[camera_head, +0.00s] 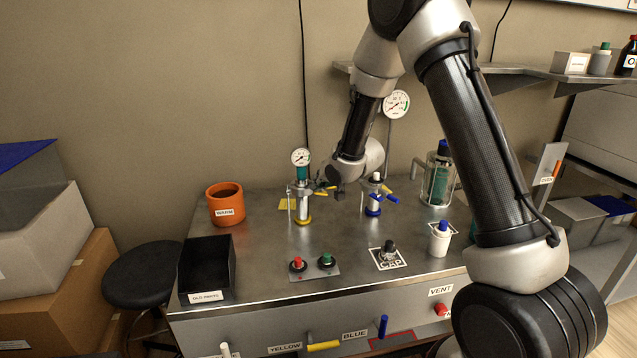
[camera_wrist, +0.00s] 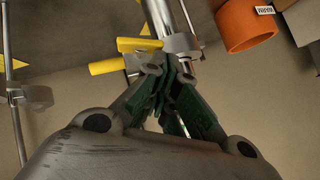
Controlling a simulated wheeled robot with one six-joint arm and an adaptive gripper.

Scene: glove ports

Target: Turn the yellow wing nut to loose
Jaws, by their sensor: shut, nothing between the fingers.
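The yellow wing nut (camera_head: 325,188) sits on the right side of the left post with the yellow base ring (camera_head: 303,221). In the wrist view, yellow bar-like parts (camera_wrist: 108,66) show at the metal clamp on the post, just beyond my fingertips. My gripper (camera_wrist: 166,70) is shut and empty, its green-sided fingers together close beside the yellow parts. I cannot tell whether they touch. In the head view my wrist comes down from the right and partly hides my fingers. The wing nut's exact angle is hard to read.
A similar post with a blue base ring and blue handle (camera_head: 392,199) stands close to the right. An orange WARM pot (camera_head: 226,204) and a black OLD PARTS bin (camera_head: 207,268) are at left. Red (camera_head: 297,264) and green (camera_head: 326,261) buttons sit in front; bare bench lies between.

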